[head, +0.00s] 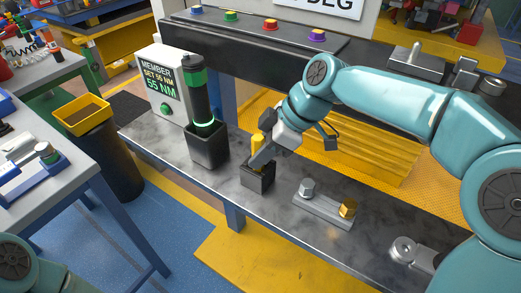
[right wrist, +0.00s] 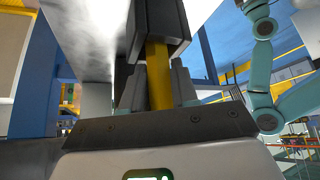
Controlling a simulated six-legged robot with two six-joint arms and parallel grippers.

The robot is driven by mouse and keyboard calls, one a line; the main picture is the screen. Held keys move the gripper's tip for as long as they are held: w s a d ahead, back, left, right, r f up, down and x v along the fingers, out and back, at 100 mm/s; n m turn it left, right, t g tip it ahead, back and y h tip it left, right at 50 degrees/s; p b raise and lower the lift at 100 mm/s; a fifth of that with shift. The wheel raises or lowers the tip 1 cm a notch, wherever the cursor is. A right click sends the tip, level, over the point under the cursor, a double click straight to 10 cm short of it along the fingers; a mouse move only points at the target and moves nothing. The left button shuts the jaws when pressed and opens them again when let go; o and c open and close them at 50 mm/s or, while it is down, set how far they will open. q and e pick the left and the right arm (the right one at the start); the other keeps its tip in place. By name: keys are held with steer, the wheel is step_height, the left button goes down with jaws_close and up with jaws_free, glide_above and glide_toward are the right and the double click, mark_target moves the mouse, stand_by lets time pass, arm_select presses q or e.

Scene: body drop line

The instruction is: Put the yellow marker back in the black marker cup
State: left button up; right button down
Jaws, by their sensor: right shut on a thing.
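The yellow marker (head: 257,140) is upright between the fingers of my right gripper (head: 262,158); its top shows above them in the head view. The black marker cup (head: 257,180) stands on the grey bench directly below. In the right wrist view my right gripper (right wrist: 158,92) is shut on the yellow marker (right wrist: 158,72), whose far end meets the mouth of the black cup (right wrist: 160,22). It looks to be at or inside the cup's opening; how deep is hidden. My left gripper is in neither view.
Left of the cup, a black tool with green rings (head: 195,85) stands in a taller black holder (head: 208,150), beside a white display box (head: 165,85). Right of the cup lies a plate (head: 322,211) with a silver and a brass bolt. Bench between them is bare.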

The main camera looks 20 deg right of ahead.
mark_target(261, 137)
steer(key=shift+f+b, duration=0.35)
steer(key=shift+f, duration=0.05)
steer(key=shift+r, duration=0.1)
steer(key=shift+r+p, duration=3)
steer(key=shift+r, duration=0.75)
steer(key=shift+f, duration=0.1)
